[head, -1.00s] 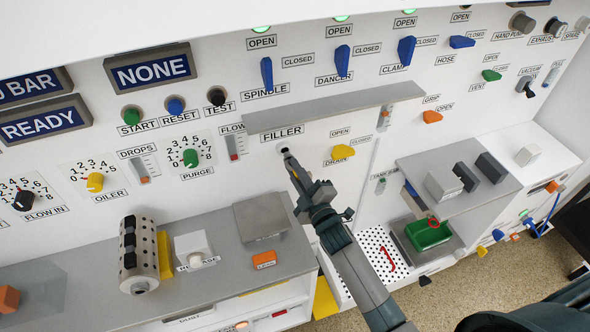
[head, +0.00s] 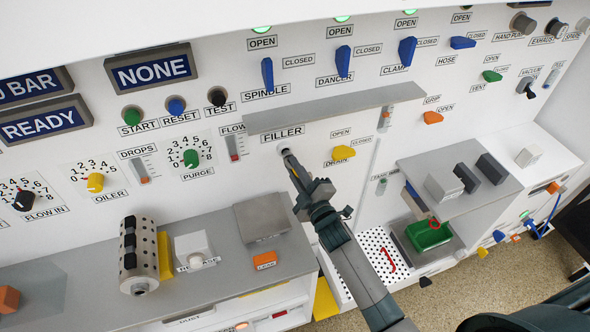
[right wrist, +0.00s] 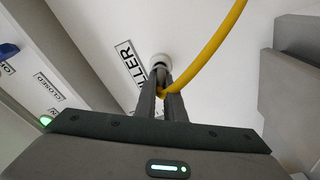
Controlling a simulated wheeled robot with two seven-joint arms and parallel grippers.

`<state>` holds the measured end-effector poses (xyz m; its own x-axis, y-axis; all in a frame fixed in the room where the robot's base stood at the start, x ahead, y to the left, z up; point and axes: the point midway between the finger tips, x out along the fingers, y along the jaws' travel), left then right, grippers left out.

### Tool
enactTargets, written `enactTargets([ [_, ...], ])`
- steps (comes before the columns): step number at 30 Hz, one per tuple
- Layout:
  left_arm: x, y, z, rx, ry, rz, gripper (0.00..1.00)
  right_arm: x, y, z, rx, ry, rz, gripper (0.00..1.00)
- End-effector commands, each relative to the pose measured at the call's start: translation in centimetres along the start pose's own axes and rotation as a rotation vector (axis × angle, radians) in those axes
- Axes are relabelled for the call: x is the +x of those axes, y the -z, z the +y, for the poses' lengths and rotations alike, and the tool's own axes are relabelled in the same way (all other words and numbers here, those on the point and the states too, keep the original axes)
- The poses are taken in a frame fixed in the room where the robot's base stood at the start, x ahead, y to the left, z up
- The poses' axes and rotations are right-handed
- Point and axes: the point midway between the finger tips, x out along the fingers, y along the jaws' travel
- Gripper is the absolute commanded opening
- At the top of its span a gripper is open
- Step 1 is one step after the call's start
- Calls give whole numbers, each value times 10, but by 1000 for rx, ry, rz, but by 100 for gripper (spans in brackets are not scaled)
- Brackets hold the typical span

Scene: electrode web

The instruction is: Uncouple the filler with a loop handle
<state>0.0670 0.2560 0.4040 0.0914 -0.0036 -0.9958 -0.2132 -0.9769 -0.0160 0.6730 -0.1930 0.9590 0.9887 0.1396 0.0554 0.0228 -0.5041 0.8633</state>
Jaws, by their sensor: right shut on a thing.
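The filler (head: 283,148) is a small round fitting on the white panel, just under the FILLER label. In the right wrist view the fitting (right wrist: 160,62) is a pale ring with a dark centre, straight ahead of the fingers. My right gripper (head: 287,155) reaches up to it from the lower right. Its two dark fingers (right wrist: 163,82) are close together at the fitting, shut on the filler's handle. The fingers hide most of the handle, so its loop cannot be made out. A yellow curved strand (right wrist: 213,48) runs from the fingertips to the upper right. My left gripper is not in view.
A grey ledge (head: 335,108) juts out just above the filler. The yellow drain lever (head: 343,153) is to its right. Below are a grey counter (head: 90,275), a perforated cylinder (head: 139,255) and a grey box (head: 262,216). A green tray (head: 428,234) sits further right.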

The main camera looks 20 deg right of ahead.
Motion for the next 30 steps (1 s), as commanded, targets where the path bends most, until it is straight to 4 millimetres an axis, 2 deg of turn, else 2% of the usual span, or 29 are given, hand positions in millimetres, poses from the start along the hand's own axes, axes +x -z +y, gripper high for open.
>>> enactTargets([
  [30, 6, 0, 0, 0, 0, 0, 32, 21, -3, 0, 0, 0, 0, 0],
])
